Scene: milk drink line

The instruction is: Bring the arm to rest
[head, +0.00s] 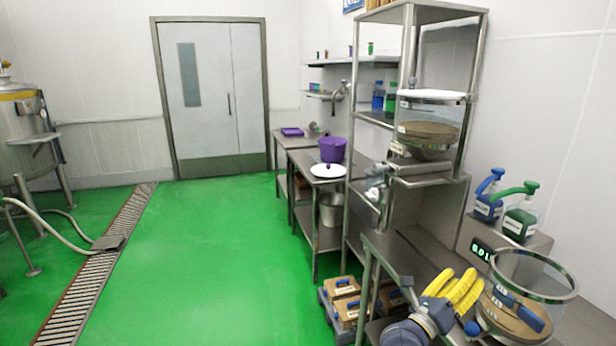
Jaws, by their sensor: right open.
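My right gripper (460,284), with yellow fingers, is at the lower right of the head view, above the steel bench. Its fingers are apart and nothing shows between them. It is just left of a clear round tub (533,273) holding brown powder, and overlaps the tub's left edge in the picture. I cannot tell whether they touch. A blue-handled tool (520,306) shows at the tub. My left gripper is not in view.
A scale display (481,254) and blue (487,196) and green (520,215) pump bottles stand behind the tub. A steel rack holds a clear hopper (424,112) of brown powder. Boxes (342,287) sit low by the bench.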

